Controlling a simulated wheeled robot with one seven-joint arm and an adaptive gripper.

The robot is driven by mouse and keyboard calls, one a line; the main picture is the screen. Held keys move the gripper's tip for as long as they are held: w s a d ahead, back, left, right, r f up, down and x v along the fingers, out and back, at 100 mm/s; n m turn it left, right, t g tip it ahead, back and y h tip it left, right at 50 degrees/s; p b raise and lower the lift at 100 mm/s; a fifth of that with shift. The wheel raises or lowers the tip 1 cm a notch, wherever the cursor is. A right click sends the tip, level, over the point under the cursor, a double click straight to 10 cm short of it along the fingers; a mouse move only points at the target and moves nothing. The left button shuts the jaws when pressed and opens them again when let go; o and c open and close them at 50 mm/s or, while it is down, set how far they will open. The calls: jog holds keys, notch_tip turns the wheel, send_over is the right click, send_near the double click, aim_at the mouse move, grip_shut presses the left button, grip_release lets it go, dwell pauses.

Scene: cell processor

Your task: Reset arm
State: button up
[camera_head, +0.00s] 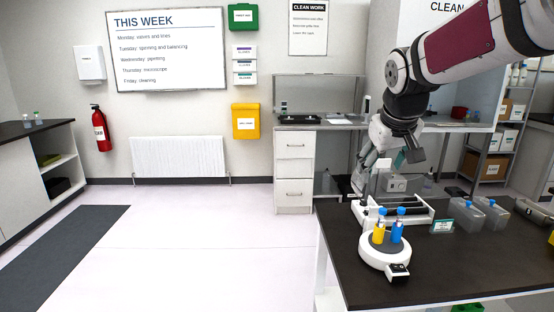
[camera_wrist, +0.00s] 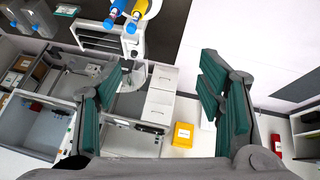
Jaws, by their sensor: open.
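My arm reaches in from the upper right in the head view. My gripper (camera_head: 364,174) hangs at the far left of the dark bench (camera_head: 454,266), near the white rack device (camera_head: 421,217). In the wrist view my gripper (camera_wrist: 150,82) has its green-padded fingers wide apart, with nothing between them. A yellow tube (camera_head: 379,228) and a blue tube (camera_head: 397,229) with blue caps stand on the round white device (camera_head: 371,255). Both tubes also show at the top of the wrist view, apart from my fingers.
Behind are white drawers (camera_head: 294,162) and a side counter. Open floor (camera_head: 200,245) lies to the left of the bench.

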jog(key=s+a+f+m+g+p, duration=0.1)
jog(key=s+a+f, duration=0.1)
jog(key=s, duration=1.5)
jog(key=s+a+f+g+y, duration=0.1)
jog(key=s+a+f, duration=0.1)
jog(key=s, duration=1.6)
jog(key=shift+f+m+p, duration=0.4)
jog(key=shift+f, duration=0.3)
